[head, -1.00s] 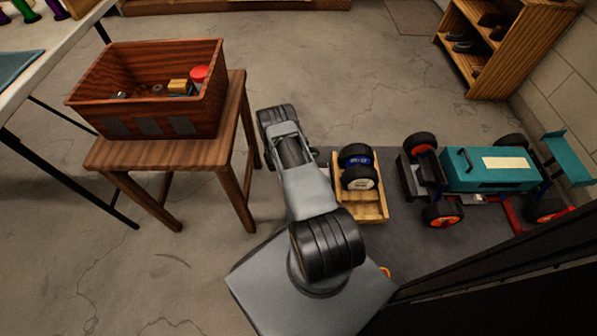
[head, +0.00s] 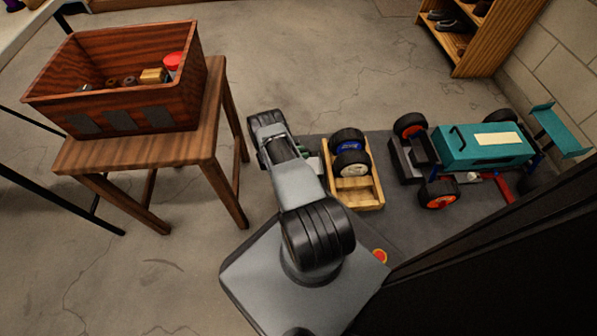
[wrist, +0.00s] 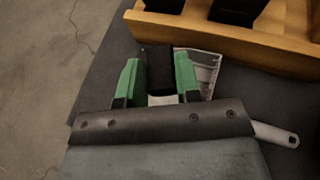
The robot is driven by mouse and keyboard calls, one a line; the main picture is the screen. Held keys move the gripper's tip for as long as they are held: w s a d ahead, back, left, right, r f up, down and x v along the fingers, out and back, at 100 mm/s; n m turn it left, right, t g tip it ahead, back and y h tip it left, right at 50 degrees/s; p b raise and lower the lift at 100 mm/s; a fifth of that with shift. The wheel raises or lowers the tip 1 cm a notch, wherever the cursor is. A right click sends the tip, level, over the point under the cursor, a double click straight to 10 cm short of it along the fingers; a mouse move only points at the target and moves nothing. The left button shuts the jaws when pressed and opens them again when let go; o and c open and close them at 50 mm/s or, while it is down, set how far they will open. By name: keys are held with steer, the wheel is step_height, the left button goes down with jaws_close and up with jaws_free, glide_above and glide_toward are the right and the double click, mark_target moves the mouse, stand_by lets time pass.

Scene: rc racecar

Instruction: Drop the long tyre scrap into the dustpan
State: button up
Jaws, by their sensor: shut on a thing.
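My gripper (wrist: 158,75) has green fingers and is shut on a black block-like piece, the tyre scrap (wrist: 159,66), which stands out between the fingertips. In the head view my gripper (head: 302,151) is mostly hidden behind my arm, just left of the wooden tray. A pale grey ridged thing, which looks like the dustpan (wrist: 207,66), lies on the dark mat beyond and right of the fingers. A pale handle with a hole (wrist: 277,134) shows right of my gripper; the part between is hidden. I cannot tell whether the scrap is over the pan or beside it.
A wooden tray (head: 367,196) with wheels stands right of my gripper on the dark mat (head: 405,222). The teal racecar (head: 483,147) is farther right. A stool (head: 130,152) bearing a wooden box (head: 150,101) stands left. Bare floor lies between stool and mat.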

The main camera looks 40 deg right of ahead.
steer(key=o, duration=1)
steer(key=shift+p+v, duration=1.4)
steer(key=shift+v, duration=2.4)
steer(key=shift+s+f, duration=0.1)
